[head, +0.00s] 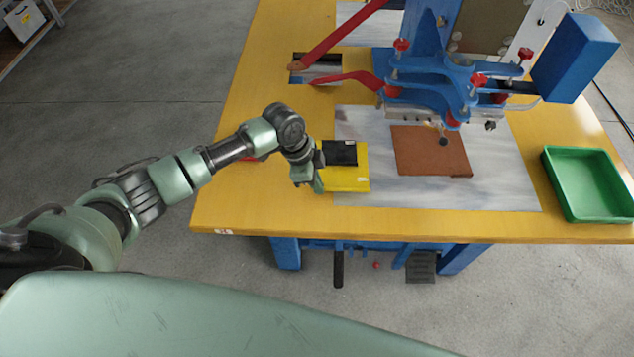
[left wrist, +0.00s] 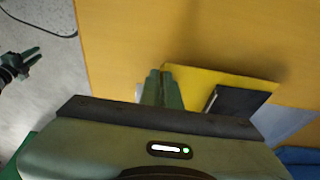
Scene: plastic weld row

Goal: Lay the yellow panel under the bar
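The yellow panel (head: 345,182) is a flat sheet over the left edge of the grey metal plate (head: 480,192), to the left of the brown sheet (head: 430,150). A black piece (head: 340,153) lies on its far part. My left gripper (head: 318,184) is at the panel's left edge. In the left wrist view its fingers (left wrist: 162,88) are close together on the edge of the yellow panel (left wrist: 205,82). The blue press with its bar (head: 425,117) stands above the brown sheet. My right gripper (left wrist: 33,57) shows small over the floor, fingers apart and empty.
A green tray (head: 588,185) stands at the right of the yellow table (head: 275,215). Red levers (head: 340,35) reach out left from the press. A small red thing (head: 250,159) is partly hidden behind my left arm. The front strip of the table is clear.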

